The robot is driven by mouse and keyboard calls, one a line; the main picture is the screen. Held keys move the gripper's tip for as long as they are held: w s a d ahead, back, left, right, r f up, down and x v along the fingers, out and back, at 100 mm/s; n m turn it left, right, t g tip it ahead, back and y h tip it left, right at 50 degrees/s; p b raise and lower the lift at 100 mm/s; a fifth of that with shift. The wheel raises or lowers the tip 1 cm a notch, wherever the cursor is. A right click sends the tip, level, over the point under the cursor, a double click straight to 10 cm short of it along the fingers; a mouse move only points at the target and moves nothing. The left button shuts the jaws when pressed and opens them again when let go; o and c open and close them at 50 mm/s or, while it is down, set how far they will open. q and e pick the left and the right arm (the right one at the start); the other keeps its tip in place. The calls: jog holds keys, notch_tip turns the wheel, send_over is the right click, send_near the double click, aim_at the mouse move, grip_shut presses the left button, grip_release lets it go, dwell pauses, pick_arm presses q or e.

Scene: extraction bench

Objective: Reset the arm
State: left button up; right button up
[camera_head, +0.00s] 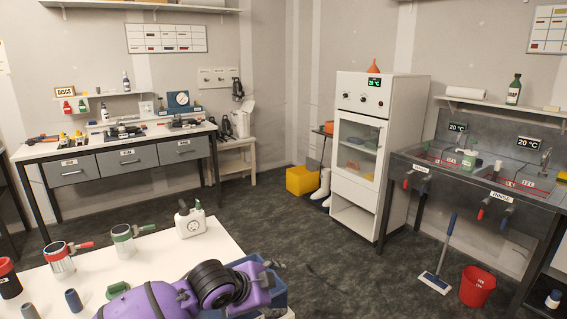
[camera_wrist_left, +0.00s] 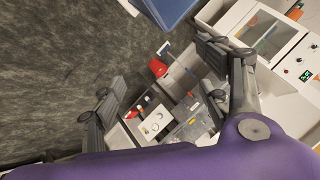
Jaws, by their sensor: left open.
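My left arm, purple and black, reaches in over the front of the white table in the head view. Its gripper (camera_head: 272,270) is at the table's right end, partly hidden by the wrist, over or beside a blue bin (camera_head: 281,295). In the left wrist view the gripper (camera_wrist_left: 160,68) has its two dark fingers wide apart with nothing between them. Part of a blue thing (camera_wrist_left: 170,8) shows at the top edge there. My right gripper is not in view.
Beyond are a white oven cabinet (camera_head: 357,195), a sink bench (camera_head: 480,180), a red bucket (camera_head: 477,287) and open dark floor (camera_head: 330,250).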

pick_arm(q)
jog(key=s+a+f+n+y, duration=0.1)
jog(key=s+a+f+n, duration=0.4)
jog(key=s, duration=0.8)
jog(key=s+a+f+n+y+p, duration=0.1)
jog(key=s+a+f+n, duration=0.4)
jog(key=s+f, duration=0.7)
jog(key=s+a+f+n+t+y, duration=0.1)
jog(key=s+a+f+n+y, duration=0.2)
jog(key=s, duration=1.1)
jog(key=a+f+n, duration=0.3)
jog(key=a+f, duration=0.1)
jog(key=f, duration=0.1)
jog(key=shift+s+f, duration=0.2)
jog(key=shift+s, duration=0.05)
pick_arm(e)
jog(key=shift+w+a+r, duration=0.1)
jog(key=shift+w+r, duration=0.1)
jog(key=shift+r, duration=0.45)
